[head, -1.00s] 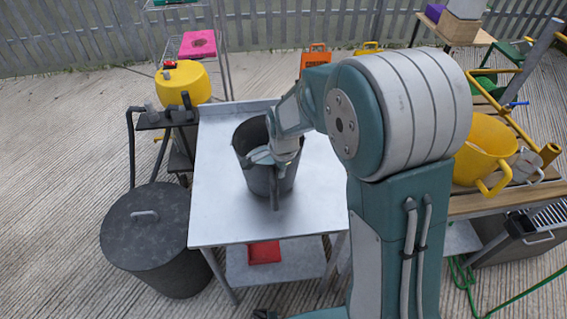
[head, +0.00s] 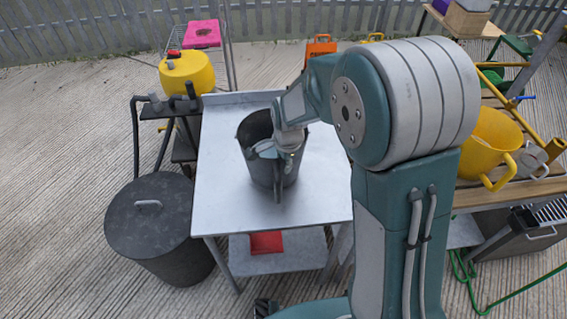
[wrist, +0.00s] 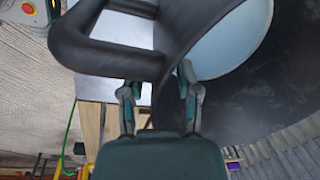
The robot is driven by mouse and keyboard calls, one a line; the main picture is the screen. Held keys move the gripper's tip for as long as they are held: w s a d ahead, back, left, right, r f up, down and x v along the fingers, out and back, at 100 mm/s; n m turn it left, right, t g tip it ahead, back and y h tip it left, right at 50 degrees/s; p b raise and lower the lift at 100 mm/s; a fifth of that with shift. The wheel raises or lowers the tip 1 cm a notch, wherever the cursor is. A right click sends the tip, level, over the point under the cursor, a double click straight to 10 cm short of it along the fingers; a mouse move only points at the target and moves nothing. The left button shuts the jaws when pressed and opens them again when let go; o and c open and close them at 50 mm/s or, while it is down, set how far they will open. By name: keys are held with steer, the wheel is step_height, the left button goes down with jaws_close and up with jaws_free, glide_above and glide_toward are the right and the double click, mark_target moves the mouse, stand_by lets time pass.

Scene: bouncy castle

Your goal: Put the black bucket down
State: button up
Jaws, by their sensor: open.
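The black bucket (head: 256,135) stands upright on the metal table (head: 225,190) in the head view. It has a dark loop handle on its near side. My gripper (head: 282,155) is at the bucket's near right side, and my wrist partly hides the rim. In the wrist view the bucket (wrist: 195,25) fills the upper middle, with a pale blue patch by its curved edge and its handle (wrist: 100,55) to the left. My gripper (wrist: 160,88) is open there, its fingers on either side of the lower end of the handle. Whether they touch it is unclear.
A lidded dark bin (head: 160,225) stands left of the table, and a yellow container (head: 187,73) is behind it. A red item (head: 266,242) lies on the lower shelf. A wooden bench with a yellow bucket (head: 485,140) is at the right. The table's left side is bare.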

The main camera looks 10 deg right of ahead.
step_height(320, 180, up, 10)
steer(key=s, duration=0.1)
steer(key=s+d+r+n+t, duration=0.1)
steer(key=s+d+r+n, duration=0.2)
steer(key=s, duration=0.4)
steer(key=s+d+r+n+t, duration=0.1)
steer(key=s+d+r+n, duration=0.2)
steer(key=s+n, duration=0.3)
steer(key=s+d+r+n+t, duration=0.2)
steer(key=s+d+r+n, duration=0.1)
steer(key=s, duration=0.5)
steer(key=shift+s+d+r+n+h, duration=0.3)
steer(key=shift+r+n, duration=0.25)
steer(key=shift+n, duration=0.15)
steer(key=shift+w, duration=0.1)
